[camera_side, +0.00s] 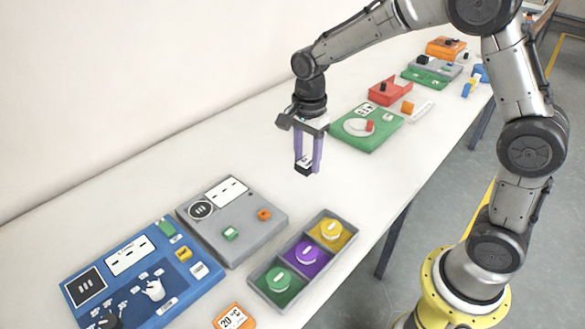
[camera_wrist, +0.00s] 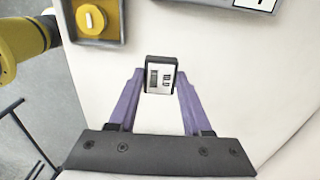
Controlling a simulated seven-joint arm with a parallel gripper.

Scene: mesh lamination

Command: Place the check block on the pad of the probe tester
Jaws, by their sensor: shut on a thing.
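The check block (camera_side: 304,165) is a small black block with a white, dark-marked face. My gripper (camera_side: 308,170), with purple fingers, is shut on it and holds it in the air above the white table. In the wrist view the block (camera_wrist: 160,75) sits between the tips of my gripper (camera_wrist: 160,84), its marked face toward the camera. Two instrument panels lie at the lower left: a blue one (camera_side: 195,289) with a black square, a white display and knobs, and a grey one (camera_side: 245,252) with a round dark patch and a white display. I cannot tell which is the probe tester.
A grey tray (camera_side: 263,266) holds green, purple and yellow discs beside the grey panel. An orange display box (camera_side: 234,317) is at the front. A green board (camera_side: 378,139) and red and orange items stand farther back. The table below the block is clear.

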